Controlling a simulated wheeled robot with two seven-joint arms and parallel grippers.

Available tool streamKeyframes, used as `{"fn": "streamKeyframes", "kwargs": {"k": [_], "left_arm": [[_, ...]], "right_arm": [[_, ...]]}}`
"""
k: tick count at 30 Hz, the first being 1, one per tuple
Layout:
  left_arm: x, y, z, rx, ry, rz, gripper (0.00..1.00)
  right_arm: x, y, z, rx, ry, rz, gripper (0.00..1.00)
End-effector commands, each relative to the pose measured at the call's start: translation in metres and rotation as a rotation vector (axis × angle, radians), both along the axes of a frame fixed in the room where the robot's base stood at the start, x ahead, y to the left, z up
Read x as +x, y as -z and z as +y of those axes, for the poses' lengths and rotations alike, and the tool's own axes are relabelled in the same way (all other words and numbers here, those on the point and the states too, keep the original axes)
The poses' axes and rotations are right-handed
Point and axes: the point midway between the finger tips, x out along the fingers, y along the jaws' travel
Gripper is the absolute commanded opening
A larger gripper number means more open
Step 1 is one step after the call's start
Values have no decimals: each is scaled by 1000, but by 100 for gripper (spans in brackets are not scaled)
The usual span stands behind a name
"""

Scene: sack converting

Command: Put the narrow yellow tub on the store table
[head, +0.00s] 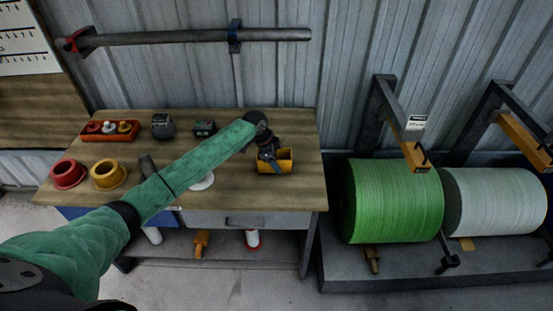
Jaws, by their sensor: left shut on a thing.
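The narrow yellow tub (285,156) is at the right part of the wooden table (305,190). My left gripper (268,158) reaches over the table from the left and is shut on the tub at its left side. The gripper and wrist hide part of the tub. I cannot tell whether the tub touches the tabletop or is just above it. My right gripper is not in view.
An orange tray (110,138) with small parts stands at the table's back left. Dark devices (163,126) stand behind my arm. Green (392,202) and white (495,203) rolls stand at right.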

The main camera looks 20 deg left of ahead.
Motion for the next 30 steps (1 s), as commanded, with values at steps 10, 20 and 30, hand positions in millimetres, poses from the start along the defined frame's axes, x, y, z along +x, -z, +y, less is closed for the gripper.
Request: {"fn": "streamKeyframes", "kwargs": {"k": [10, 20, 30], "left_arm": [[0, 6, 0, -1, 0, -1, 39], [0, 7, 0, -1, 0, 0, 85], [0, 2, 2, 0, 0, -2, 85]], "right_arm": [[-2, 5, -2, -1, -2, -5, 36], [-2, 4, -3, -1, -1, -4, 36], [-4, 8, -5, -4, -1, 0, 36]]}}
